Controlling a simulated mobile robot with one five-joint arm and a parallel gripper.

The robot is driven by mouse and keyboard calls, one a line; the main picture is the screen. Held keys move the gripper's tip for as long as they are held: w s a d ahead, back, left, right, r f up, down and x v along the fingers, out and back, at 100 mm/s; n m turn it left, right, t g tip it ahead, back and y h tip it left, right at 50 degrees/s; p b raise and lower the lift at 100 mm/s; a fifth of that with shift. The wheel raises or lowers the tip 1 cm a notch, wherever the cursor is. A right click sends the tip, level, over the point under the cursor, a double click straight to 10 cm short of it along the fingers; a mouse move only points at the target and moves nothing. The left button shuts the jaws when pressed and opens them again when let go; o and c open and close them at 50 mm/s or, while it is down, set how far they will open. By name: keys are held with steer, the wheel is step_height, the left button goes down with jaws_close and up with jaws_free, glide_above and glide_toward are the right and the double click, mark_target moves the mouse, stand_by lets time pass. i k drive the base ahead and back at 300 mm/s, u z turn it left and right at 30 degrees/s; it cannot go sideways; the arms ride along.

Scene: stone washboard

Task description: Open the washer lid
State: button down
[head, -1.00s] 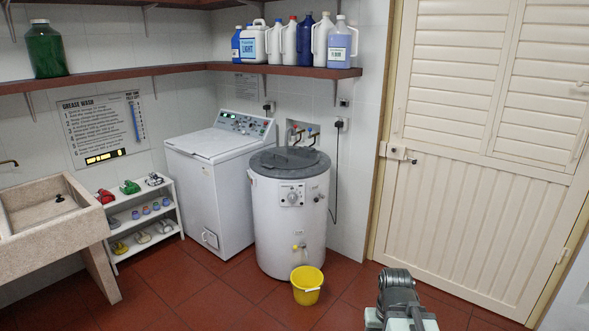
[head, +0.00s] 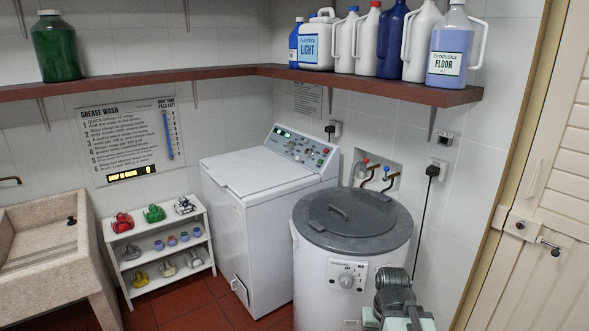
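A white box-shaped washer (head: 268,221) stands against the back wall with a flat white lid (head: 252,168) on top, shut. Its control panel (head: 305,148) with knobs and buttons is behind the lid. Beside it, in front and to the right, is a round white tub machine (head: 315,262) with a dial. Its round dark grey lid (head: 352,222) has a bar handle (head: 338,212) and is shut. My gripper (head: 394,292) appears as part of a grey arm end at the bottom, in front of the tub in the picture. Its fingers are not clear, and it seems to hold nothing.
A stone sink (head: 45,250) and a low white shelf (head: 160,250) of small items are at left. A wall shelf (head: 375,84) carries several bottles. Pipes and taps (head: 378,172) sit behind the tub. A louvred door (head: 560,220) is at right. Little red floor shows.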

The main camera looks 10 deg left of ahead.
mark_target(245, 173)
steer(key=u, duration=0.85)
steer(key=i, duration=1.9)
steer(key=u, duration=1.3)
steer(key=i, duration=0.75)
steer(key=u, duration=0.4)
